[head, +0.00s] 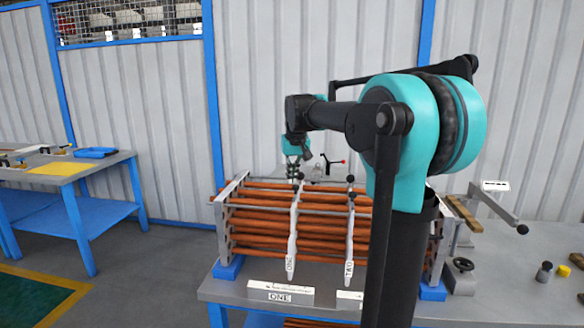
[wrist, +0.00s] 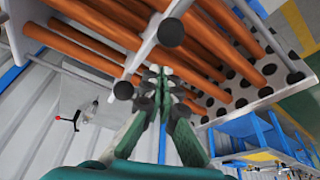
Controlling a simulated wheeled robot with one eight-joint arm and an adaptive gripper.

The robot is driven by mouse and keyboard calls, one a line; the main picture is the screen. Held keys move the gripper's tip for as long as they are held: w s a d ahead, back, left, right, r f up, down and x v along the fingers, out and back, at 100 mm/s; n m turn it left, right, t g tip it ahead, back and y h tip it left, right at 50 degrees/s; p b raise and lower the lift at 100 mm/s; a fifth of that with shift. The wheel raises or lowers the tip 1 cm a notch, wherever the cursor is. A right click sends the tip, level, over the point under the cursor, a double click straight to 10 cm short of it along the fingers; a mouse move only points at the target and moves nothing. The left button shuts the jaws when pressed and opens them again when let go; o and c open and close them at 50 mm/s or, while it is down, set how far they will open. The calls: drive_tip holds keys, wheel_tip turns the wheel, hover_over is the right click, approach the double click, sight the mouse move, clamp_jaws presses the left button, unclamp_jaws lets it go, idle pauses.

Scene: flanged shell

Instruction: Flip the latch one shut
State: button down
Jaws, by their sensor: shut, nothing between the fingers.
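Latch one (head: 292,238) is a pale upright bar lettered ONE on the front of the rack of copper-coloured tubes (head: 262,222). My gripper (head: 294,176) is by its top end in the head view, and hides part of that end. In the wrist view my green gripper fingers (wrist: 156,76) are together and empty, close to a pale bar (wrist: 148,45) with dark round knobs (wrist: 171,33). I cannot tell whether the fingers touch it.
A white ONE placard (head: 280,293) lies on the bench before the rack. A red-tipped black handle (head: 331,162) stands behind the rack. A vise-like tool (head: 462,275) and small dark knobs (head: 543,271) are at right. A blue-framed table (head: 65,185) stands at left.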

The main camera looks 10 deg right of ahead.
drive_tip(key=shift+s+d, duration=0.1)
drive_tip(key=shift+s, duration=1.2)
drive_tip(key=shift+s+a, duration=0.3)
drive_tip(key=shift+s, duration=0.55)
drive_tip(key=shift+s+a, duration=0.25)
drive_tip(key=shift+s, duration=0.6)
drive_tip(key=w, duration=0.4)
drive_tip(key=v, duration=1)
drive_tip(key=shift+w+a, duration=0.1)
